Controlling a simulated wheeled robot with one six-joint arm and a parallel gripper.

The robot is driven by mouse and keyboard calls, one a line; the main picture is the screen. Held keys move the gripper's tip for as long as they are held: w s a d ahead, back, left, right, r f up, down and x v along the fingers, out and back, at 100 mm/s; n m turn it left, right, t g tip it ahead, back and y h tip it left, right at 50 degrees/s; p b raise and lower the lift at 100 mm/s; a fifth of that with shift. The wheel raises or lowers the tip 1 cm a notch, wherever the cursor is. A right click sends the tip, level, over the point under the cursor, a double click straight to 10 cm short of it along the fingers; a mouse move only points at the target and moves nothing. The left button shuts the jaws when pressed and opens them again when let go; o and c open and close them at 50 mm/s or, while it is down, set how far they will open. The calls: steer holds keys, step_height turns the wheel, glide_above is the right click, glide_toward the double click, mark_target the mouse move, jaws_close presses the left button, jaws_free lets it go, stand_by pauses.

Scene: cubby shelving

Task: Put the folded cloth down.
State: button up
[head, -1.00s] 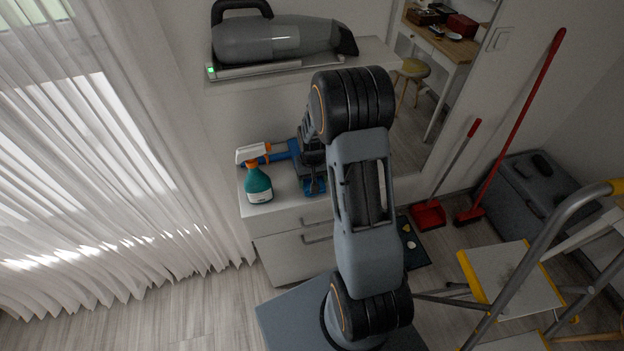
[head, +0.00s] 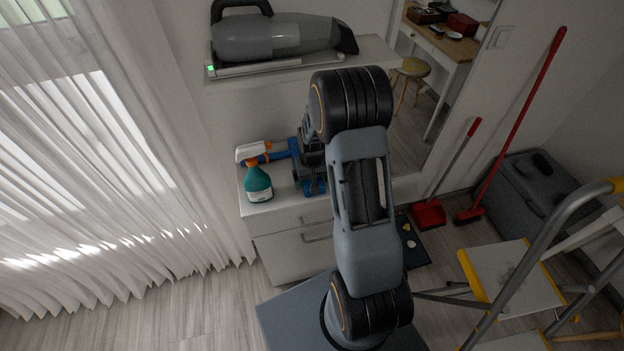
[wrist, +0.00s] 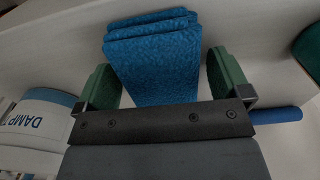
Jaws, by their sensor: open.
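The folded blue cloth (wrist: 155,65) lies in stacked layers between the two fingers of my gripper (wrist: 163,80) in the wrist view. The green-padded fingers are open, one on each side of the cloth, with a narrow gap at the right side. In the head view my gripper (head: 311,178) is low over the white cabinet top (head: 282,208), partly hidden by my arm. A bit of blue cloth (head: 317,188) shows under it. The cloth appears to rest on the top, though its underside is hidden.
A white packet marked DAMP (wrist: 30,120) lies at the left in the wrist view. A shelf with a grey handheld vacuum (head: 275,40) is above. A stepladder (head: 510,275) stands at right.

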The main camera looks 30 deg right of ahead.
step_height(320, 180, up, 12)
steer(key=s+a+r+n+t, duration=0.1)
steer(key=s+a+r, duration=0.3)
steer(key=s, duration=0.4)
steer(key=s+a+r+n+t, duration=0.1)
steer(key=s+a+r+t, duration=0.2)
steer(key=s+a+r, duration=0.2)
steer(key=s+r, duration=0.2)
steer(key=s, duration=0.1)
steer(key=shift+a, duration=0.2)
steer(key=shift+r, duration=0.1)
